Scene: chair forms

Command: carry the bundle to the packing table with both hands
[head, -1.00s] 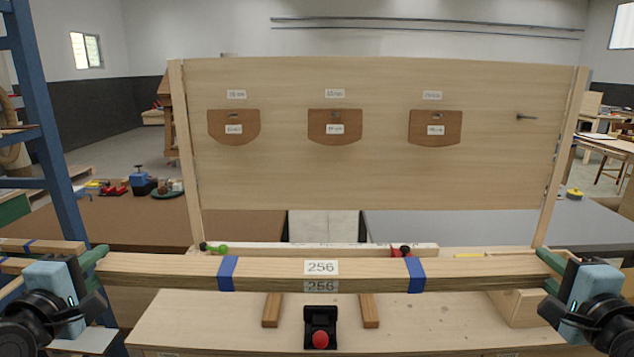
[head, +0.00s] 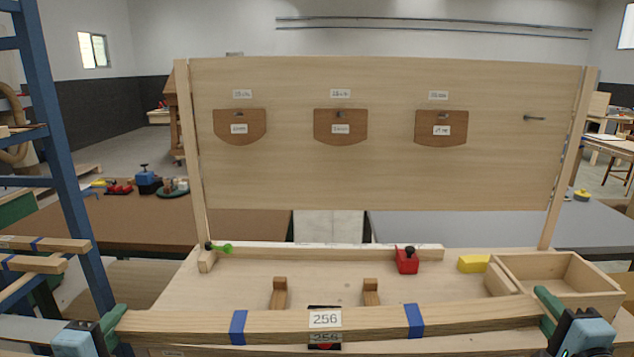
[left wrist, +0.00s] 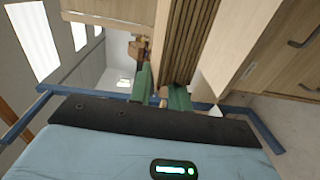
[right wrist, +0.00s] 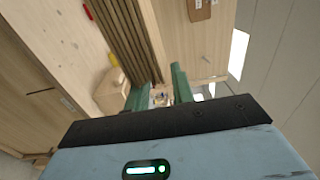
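The bundle (head: 280,325) is a stack of long pale wood strips with two blue bands and a label reading 256. It spans level across the bottom of the head view. My left gripper (head: 111,328) is shut on its left end, and my right gripper (head: 546,310) is shut on its right end. In the left wrist view the strips (left wrist: 186,40) run in between the green fingers; the right wrist view shows the strips (right wrist: 130,40) the same way. A light wooden table (head: 330,278) lies behind the bundle, which hides its front part.
Two wood blocks (head: 280,293) (head: 371,292) stand on the table. A red clamp (head: 407,261), yellow block (head: 473,264) and open wooden box (head: 555,272) lie behind. An upright panel (head: 370,185) closes the back. A blue rack (head: 60,170) with wood stands left.

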